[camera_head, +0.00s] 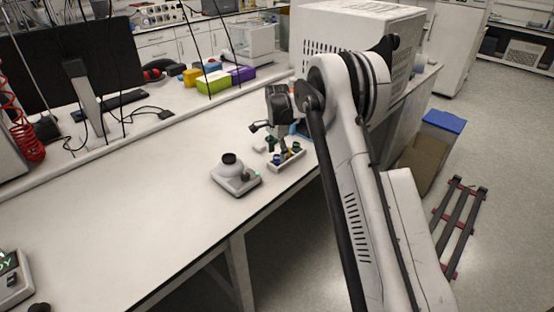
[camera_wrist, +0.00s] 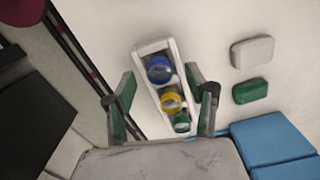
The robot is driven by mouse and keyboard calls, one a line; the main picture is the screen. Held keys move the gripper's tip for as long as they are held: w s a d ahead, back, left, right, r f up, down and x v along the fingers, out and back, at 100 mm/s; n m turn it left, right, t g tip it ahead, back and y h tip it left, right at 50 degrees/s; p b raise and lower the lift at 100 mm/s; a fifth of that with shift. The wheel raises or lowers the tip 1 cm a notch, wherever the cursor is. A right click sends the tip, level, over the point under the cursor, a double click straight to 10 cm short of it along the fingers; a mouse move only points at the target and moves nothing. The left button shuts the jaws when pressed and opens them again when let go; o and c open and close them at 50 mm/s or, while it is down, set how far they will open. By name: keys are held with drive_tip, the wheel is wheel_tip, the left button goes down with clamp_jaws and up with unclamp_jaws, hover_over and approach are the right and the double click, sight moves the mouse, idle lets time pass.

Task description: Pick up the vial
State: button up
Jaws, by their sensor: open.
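A narrow white rack (camera_head: 289,163) stands on the bench below my gripper. In the wrist view the rack (camera_wrist: 149,48) holds three vials in a row: one blue (camera_wrist: 159,69), one yellow (camera_wrist: 171,101) and one green (camera_wrist: 182,123). The frames do not show which of them the task means. My gripper (camera_wrist: 160,80) is open, its green-padded fingers apart on either side of the rack, with nothing held. The vials lie between or below the fingers; the height gap is hard to judge. In the head view my wrist partly hides this area.
A small white device with a black knob (camera_head: 236,176) stands left of the rack. A white block (camera_wrist: 252,52), a green block (camera_wrist: 250,91) and blue boxes (camera_wrist: 272,147) lie right of the rack in the wrist view.

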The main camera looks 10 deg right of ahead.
drive_tip(key=shift+f, duration=0.45)
drive_tip(key=c, duration=1.2)
drive_tip(key=shift+r, duration=0.15)
drive_tip(key=shift+c, duration=0.2)
